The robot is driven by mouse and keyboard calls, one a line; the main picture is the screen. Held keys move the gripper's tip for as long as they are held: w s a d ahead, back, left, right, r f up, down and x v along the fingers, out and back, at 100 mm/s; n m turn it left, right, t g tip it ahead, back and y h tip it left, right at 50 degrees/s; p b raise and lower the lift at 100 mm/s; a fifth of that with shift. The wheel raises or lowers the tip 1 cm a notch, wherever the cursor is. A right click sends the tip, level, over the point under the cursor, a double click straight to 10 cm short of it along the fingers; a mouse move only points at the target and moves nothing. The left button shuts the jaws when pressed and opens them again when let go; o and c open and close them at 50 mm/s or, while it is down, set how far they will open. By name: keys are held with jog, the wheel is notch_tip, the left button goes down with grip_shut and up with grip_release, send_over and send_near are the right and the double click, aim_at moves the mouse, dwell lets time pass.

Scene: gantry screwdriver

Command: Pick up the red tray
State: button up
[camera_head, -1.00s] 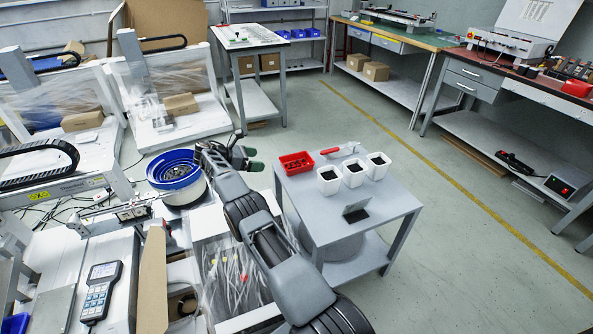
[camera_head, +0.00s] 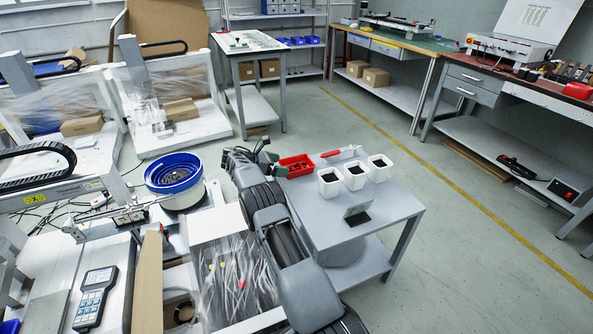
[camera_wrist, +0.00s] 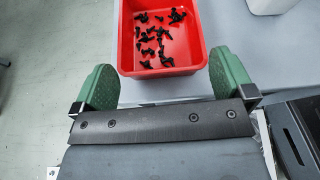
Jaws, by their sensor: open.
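The red tray (camera_head: 296,164) sits on the small grey table (camera_head: 385,210), toward its far left corner. In the wrist view the red tray (camera_wrist: 160,40) lies just ahead of my gripper and holds several small black screws. My gripper (camera_wrist: 166,80) is open, with its two green fingers on either side of the tray's near edge and the tray not between them. In the head view my gripper (camera_head: 274,163) is at the tray's left side, and part of it is hidden by my arm.
Several white cups (camera_head: 354,175) stand right of the tray, with a red-handled tool (camera_head: 340,153) behind them. A small dark stand (camera_head: 357,215) is on the table's front part. A blue bowl feeder (camera_head: 174,173) stands to the left.

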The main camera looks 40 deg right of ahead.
aim_at(286, 165)
jog(key=x, duration=0.3)
jog(key=shift+d+f+b, duration=0.15)
jog(key=shift+d+b, duration=0.1)
jog(key=shift+b, duration=0.15)
jog(key=shift+c, duration=0.2)
jog(key=c, duration=0.6)
jog(key=shift+o, duration=0.2)
